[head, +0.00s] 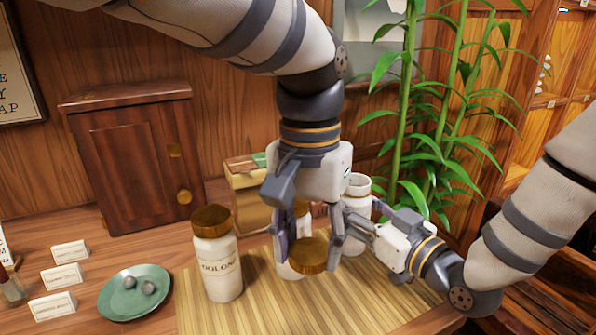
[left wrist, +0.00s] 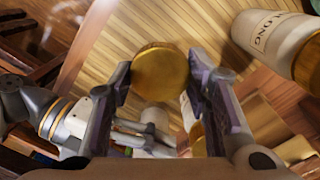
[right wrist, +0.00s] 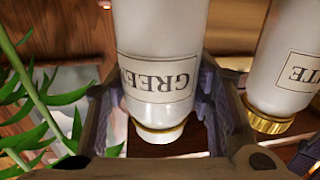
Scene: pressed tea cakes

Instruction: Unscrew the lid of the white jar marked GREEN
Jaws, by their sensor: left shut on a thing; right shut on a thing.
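The white jar marked GREEN (right wrist: 160,45) stands out in the right wrist view, where its label appears upside down. In the head view the white jar (head: 357,188) shows an open, uncovered mouth and looks upright. My right gripper (head: 357,226) is shut on its body from the right. A round gold lid (head: 308,257) is between the fingers of my left gripper (head: 311,245), which is shut on it. The lid is apart from the jar, in front and to its left. It also shows face-on in the left wrist view (left wrist: 160,72).
A green plate (head: 134,305), cards and a wooden cabinet are further left. A plant rises behind right.

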